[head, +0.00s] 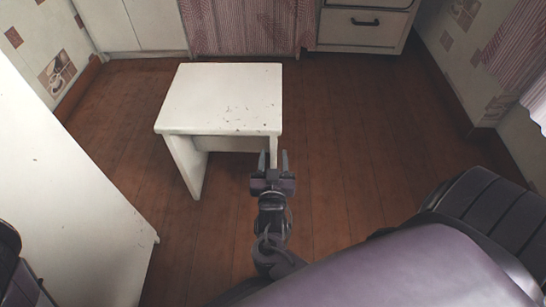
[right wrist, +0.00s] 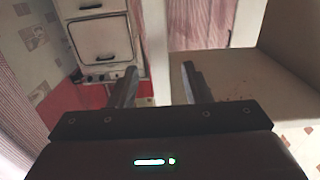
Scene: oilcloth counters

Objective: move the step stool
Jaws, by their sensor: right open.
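The step stool (head: 225,95) is white with chipped paint and stands upright on the wooden floor, left of centre in the head view. My right gripper (head: 273,158) is open at the stool's near right leg, just below the top's front corner. In the right wrist view, which looks upside down, a pale upright strip of the stool (right wrist: 158,45) shows between and beyond the open fingers of my right gripper (right wrist: 159,78). I cannot tell whether the fingers touch it. My left gripper is not in view.
A white cabinet (head: 65,200) stands on the left. Cupboards (head: 150,25), a striped curtain (head: 240,25) and a stove (head: 358,28) line the back. The wooden floor (head: 370,130) to the right of the stool is clear up to the tiled wall.

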